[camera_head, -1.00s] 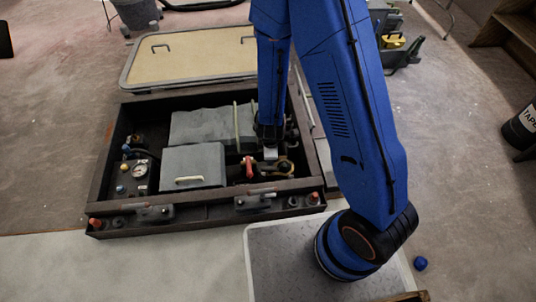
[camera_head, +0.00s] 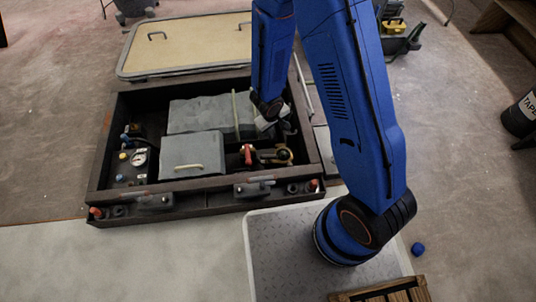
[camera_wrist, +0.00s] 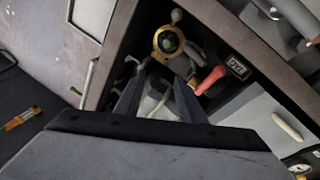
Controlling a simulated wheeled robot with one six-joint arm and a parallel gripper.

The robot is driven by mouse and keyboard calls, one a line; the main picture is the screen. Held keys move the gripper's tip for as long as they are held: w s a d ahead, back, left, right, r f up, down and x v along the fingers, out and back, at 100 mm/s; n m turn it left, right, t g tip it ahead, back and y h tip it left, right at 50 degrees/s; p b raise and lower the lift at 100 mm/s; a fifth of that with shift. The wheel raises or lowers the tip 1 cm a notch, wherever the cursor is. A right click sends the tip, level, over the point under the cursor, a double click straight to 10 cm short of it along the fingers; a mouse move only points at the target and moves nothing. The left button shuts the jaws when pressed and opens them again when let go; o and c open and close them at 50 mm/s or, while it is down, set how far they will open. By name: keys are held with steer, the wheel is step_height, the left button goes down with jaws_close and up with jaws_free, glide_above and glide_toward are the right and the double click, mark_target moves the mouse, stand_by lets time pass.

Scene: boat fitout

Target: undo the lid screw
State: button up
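A round brass fitting with a dark glass-like top (camera_wrist: 168,42) sits inside the open box, and it also shows at the right in the head view (camera_head: 284,153). A small grey round knob (camera_wrist: 176,16) stands beside it; I cannot tell whether this is the lid screw. My gripper (camera_wrist: 158,88) shows two dark fingers apart, with nothing held between them. In the head view my gripper (camera_head: 266,122) hangs above the box, behind the brass fitting and apart from it. A red-handled valve (camera_wrist: 210,80) lies next to the brass fitting.
The dark box (camera_head: 205,207) has raised rims and holds a large grey block (camera_head: 198,115), a grey case with a pale handle (camera_head: 192,152) and a gauge (camera_head: 139,157). A pale hose (camera_head: 235,108) rises near my gripper. A beige hatch panel (camera_head: 190,45) lies behind.

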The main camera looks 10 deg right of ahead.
steer(key=d+m, duration=0.1)
steer(key=m, duration=0.3)
steer(key=m+g+y, duration=0.2)
steer(key=m+g, duration=0.3)
steer(key=m, duration=1.5)
glide_toward(269, 158)
steer(key=shift+y, duration=0.3)
steer(key=x, duration=0.5)
steer(key=w+x, duration=0.1)
steer(key=x, duration=0.2)
steer(key=shift+d+f, duration=0.1)
steer(key=shift+f, duration=0.35)
jaws_close()
